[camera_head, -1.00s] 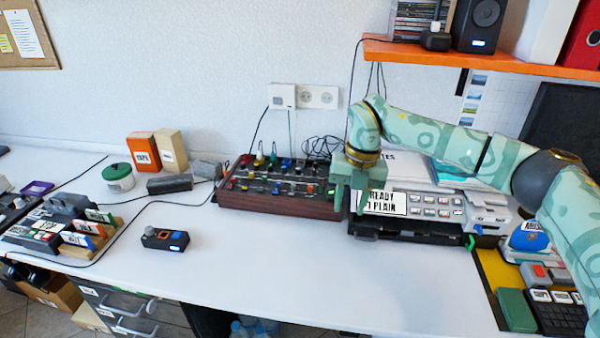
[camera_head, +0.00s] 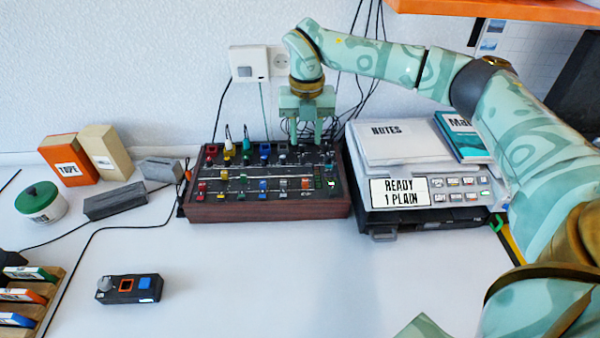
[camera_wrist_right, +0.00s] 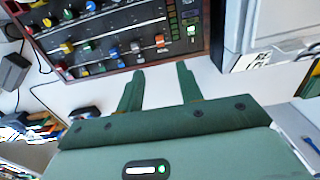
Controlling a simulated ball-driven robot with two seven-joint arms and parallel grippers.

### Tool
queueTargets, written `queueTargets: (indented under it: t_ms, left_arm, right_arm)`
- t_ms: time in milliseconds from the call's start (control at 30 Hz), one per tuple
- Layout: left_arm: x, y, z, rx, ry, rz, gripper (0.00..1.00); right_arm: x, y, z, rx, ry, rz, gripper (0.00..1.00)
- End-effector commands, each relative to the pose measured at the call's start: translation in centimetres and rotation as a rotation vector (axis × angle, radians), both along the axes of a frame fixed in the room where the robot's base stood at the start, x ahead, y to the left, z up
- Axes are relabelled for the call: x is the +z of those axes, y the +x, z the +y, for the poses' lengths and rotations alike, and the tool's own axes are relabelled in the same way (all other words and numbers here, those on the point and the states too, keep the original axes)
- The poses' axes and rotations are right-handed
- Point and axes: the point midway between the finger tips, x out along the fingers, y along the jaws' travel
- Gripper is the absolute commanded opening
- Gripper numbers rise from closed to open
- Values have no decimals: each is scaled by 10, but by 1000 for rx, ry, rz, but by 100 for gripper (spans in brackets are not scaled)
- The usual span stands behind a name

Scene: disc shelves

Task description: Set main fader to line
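The mixer (camera_head: 240,207) is a dark panel with a reddish wooden rim, coloured knobs at the back and a row of coloured fader caps towards the front. A red-orange fader cap (camera_head: 305,184) sits at the right of the row; an orange cap also shows in the wrist view (camera_wrist_right: 160,41). Which cap is the main fader, and its line, I cannot read. My right gripper (camera_head: 305,139) points down over the right part of the mixer in the head view. Its fingers (camera_wrist_right: 160,70) are apart, with nothing between them. My left gripper is not in view.
A printer with a "READY 1 PLAIN" display (camera_head: 398,191) stands close to the mixer's right. Loose cables (camera_head: 350,115) hang behind. A small control box (camera_head: 130,288) lies front left. The table (camera_head: 270,285) before the mixer is clear.

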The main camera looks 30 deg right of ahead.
Motion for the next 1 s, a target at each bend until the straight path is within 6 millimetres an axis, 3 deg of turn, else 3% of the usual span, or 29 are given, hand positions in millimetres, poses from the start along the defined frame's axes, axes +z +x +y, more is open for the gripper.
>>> queueTargets:
  t_ms: [33,200,500,700,967,1000]
  left_arm:
    - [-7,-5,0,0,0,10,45]
    - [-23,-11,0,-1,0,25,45]
    - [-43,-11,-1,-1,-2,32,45]
    - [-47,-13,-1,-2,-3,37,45]
    - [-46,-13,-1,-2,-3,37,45]
    - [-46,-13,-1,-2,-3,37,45]
  right_arm:
    - [-19,0,0,0,0,8,36]
    - [-65,-1,0,1,0,11,36]
    - [-125,0,0,1,-1,6,36]
    - [-139,0,0,1,-1,3,36]
    - [-139,0,0,1,0,1,36]
    - [-139,0,0,1,0,1,31]
